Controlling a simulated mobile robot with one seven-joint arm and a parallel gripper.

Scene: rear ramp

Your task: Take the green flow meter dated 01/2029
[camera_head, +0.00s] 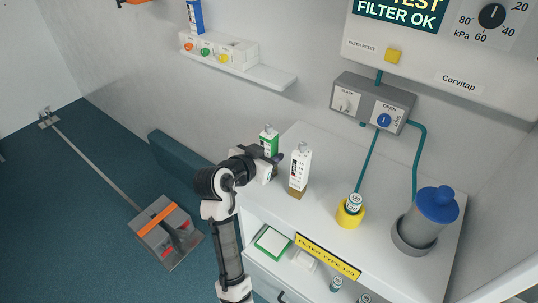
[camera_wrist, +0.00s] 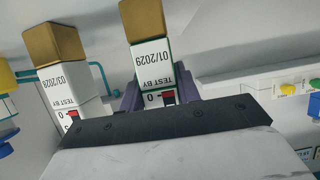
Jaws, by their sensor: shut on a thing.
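The green flow meter (camera_head: 268,138) stands upright at the back left of the white counter (camera_head: 330,215). In the wrist view the green flow meter (camera_wrist: 151,55) appears upside down, with a brass base and a label reading TEST BY 01/2029. My gripper (camera_head: 272,156) is shut on it, with a purple finger on each side in the wrist view (camera_wrist: 158,92). I cannot tell whether its base touches the counter.
A yellow holder (camera_head: 350,212) with a round-topped item and a blue-lidded grey canister (camera_head: 428,220) stand on the counter's right. A grey valve box (camera_head: 373,103) with teal hoses hangs above. A wall shelf (camera_head: 238,67) is at upper left. Counter front is clear.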

